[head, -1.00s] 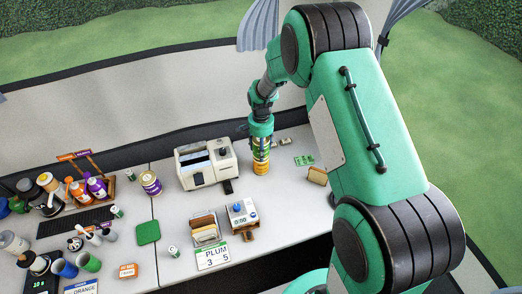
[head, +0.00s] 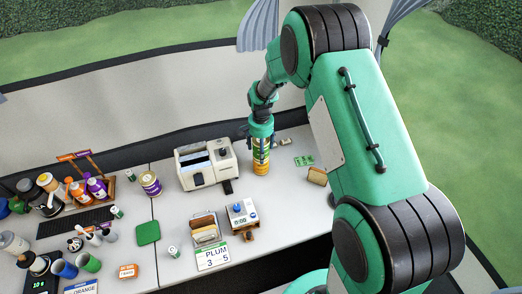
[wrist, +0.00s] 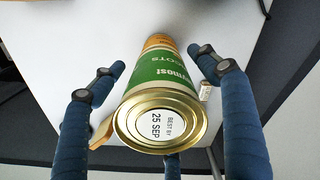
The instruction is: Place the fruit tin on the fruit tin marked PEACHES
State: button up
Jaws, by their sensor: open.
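A fruit tin with a green label ending in "OTS" (wrist: 160,78) stands upright, its lid stamped "25 SEP" facing the wrist camera. It appears to stand on a tin with an orange-yellow label (wrist: 158,40); its word cannot be read, so I cannot confirm PEACHES. In the head view the lower yellow tin (head: 261,168) stands on the table right of the toaster-like machine. My gripper (wrist: 157,59) is open, its blue fingers on both sides of the upper tin with visible gaps. In the head view my gripper (head: 261,146) hides much of the upper tin.
The white table (head: 175,205) carries a cream toaster-like machine (head: 205,165) close to the left of the stack. A scale-like device (head: 241,211) and a PLUM sign (head: 213,257) are nearer the front. A purple-labelled tin (head: 150,184) stands left. Small items lie to the right.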

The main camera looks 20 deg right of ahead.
notch_tip(320, 180, up, 12)
jog(key=shift+r+p, duration=0.1)
jog(key=shift+p, duration=0.75)
jog(key=shift+r, duration=0.15)
jog(key=s+a+r+n+t, duration=0.1)
jog(key=s+r+n, duration=0.1)
jog(key=s+r, duration=0.7)
jog(key=s+a+r+n+t, duration=0.15)
jog(key=s+r, duration=0.45)
jog(key=r, duration=0.8)
jog(key=s+r+n+t, duration=0.1)
jog(key=s+r+n, duration=0.1)
jog(key=s, duration=0.9)
jog(key=s+a+r+n+t, duration=0.1)
jog(key=s+r+n+t, duration=0.1)
jog(key=s, duration=1)
notch_tip(320, 180, up, 3)
jog(key=shift+a+f+n, duration=0.2)
jog(key=shift+a+n, duration=0.1)
jog(key=shift+n, duration=0.45)
